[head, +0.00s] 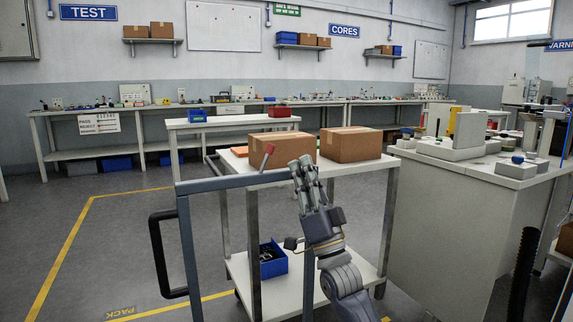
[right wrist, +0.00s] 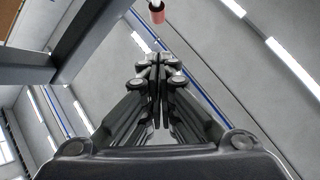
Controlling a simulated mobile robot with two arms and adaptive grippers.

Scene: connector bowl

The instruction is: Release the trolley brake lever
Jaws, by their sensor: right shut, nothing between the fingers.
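The trolley (head: 350,170) stands in front of me, with a grey push frame (head: 230,183) at its near left. The brake lever (head: 267,157) has a red grip and sticks up, tilted, just behind the frame's top bar. My right gripper (head: 303,163) is shut and empty, pointing up beside the right end of that bar, right of the lever and apart from it. In the right wrist view the closed fingers (right wrist: 155,62) point toward the red grip (right wrist: 157,15) at the top edge, and a grey bar (right wrist: 90,45) crosses the left. My left gripper is not in view.
Two cardboard boxes (head: 350,144) sit on the trolley top, and a blue bin (head: 272,260) on its lower shelf. A black loop handle (head: 160,255) juts from the frame's left. A cabinet (head: 450,225) stands close on the right. The floor at left is clear.

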